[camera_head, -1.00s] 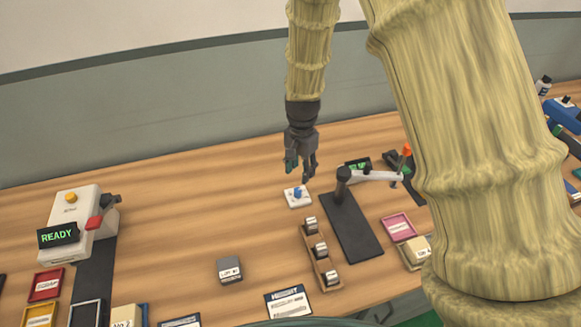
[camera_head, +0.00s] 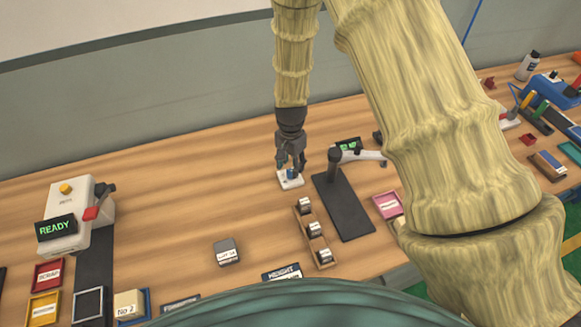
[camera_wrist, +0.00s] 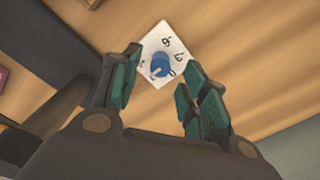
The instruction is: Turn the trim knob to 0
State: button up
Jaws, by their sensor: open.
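The trim knob (camera_wrist: 160,65) is a round blue knob with a pale pointer mark, on a white square plate (camera_wrist: 167,40) with dark markings in the wrist view. The markings are too small and tilted to read surely. My gripper (camera_head: 291,164) points down just above the knob. In the wrist view my gripper (camera_wrist: 158,88) is open, its teal-padded fingers apart on either side of the knob. I cannot tell whether either finger touches it.
A black stand (camera_head: 344,205) with a jointed arm is close on the right. A wooden rack (camera_head: 313,235) with several small blocks is in front. A grey labelled block (camera_head: 226,251) and a READY machine (camera_head: 70,222) are to the left. The table left of the plate is clear.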

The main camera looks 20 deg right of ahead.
aim_at(290, 174)
jog(key=shift+f+p, duration=0.3)
jog(key=shift+f, duration=1.1)
grip_shut()
